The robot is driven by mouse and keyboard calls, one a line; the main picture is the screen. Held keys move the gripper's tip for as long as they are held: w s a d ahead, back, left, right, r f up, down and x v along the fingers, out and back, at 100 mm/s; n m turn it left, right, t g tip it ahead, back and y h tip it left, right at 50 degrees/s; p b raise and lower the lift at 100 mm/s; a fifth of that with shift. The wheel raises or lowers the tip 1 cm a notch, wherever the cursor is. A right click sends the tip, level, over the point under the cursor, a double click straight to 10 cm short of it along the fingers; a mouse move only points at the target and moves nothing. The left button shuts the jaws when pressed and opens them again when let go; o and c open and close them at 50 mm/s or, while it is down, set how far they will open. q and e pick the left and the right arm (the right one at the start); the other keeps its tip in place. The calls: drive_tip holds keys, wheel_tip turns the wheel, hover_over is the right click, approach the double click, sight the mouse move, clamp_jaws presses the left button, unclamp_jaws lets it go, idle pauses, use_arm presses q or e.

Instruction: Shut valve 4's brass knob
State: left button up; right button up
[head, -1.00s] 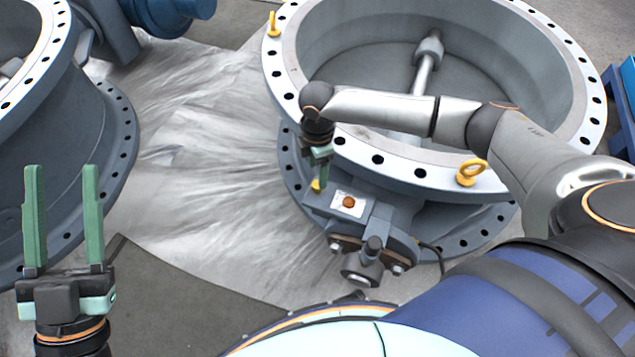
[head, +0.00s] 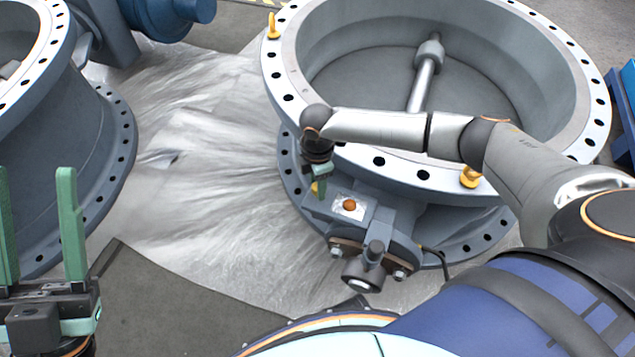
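A large grey butterfly valve (head: 290,63) stands upright in the head view, its wide bolted ring facing up. On its side is a grey gearbox (head: 382,222) with a white plate (head: 340,211) and a round orange-brown, brass-like knob (head: 349,205). No valve number is readable. My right gripper (head: 319,190) points down beside the valve, just left of and above that knob in the picture. A small yellow part (head: 314,188) shows at its fingertips, mostly hidden; I cannot tell whether they touch. My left gripper (head: 38,215) is open and empty at the lower left.
Another large valve (head: 88,130) stands at the left. Yellow lifting eyes (head: 273,27) stick up from the near valve's rim. Wrinkled plastic sheet (head: 205,170) and a dark mat (head: 170,300) cover the floor between. Blue parts stand at the back left and right edge.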

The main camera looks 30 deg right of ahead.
clamp_jaws()
idle(0.4)
